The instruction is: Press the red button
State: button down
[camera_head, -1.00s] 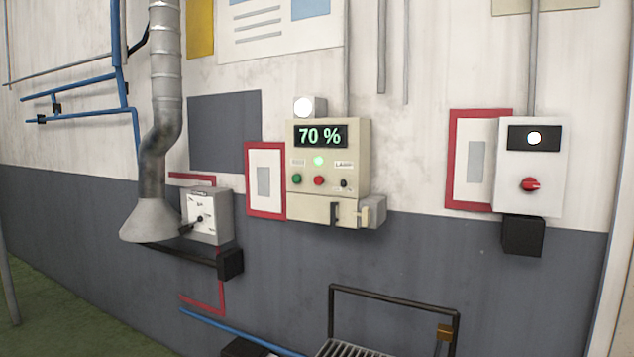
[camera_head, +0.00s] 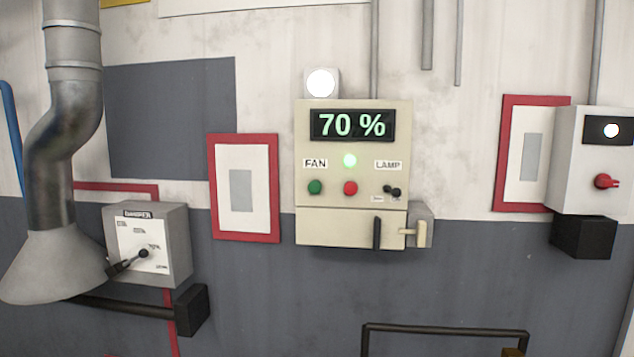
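The red button (camera_head: 351,188) is a small round knob on the beige control box (camera_head: 312,225) on the wall, near the middle of the view. A green button (camera_head: 315,187) sits to its left under the label FAN. A small black toggle switch (camera_head: 392,191) sits to its right under the label LAMP. A green light (camera_head: 350,160) glows just above the red button. The display (camera_head: 352,124) above reads 70 %. My gripper is not in view.
A grey damper box (camera_head: 185,243) with a lever and a metal duct (camera_head: 60,180) are at left. A white box (camera_head: 567,160) with a red rotary knob (camera_head: 606,181) is at right. A dark rail frame (camera_head: 445,328) stands below. Nothing blocks the control box's front.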

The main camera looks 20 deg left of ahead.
aim_at(351, 188)
jog(key=i+j+z, duration=0.2)
jog(key=j+z, duration=0.2)
jog(key=j, duration=1.5)
jog(key=j+z, duration=0.4)
jog(key=j, duration=1.5)
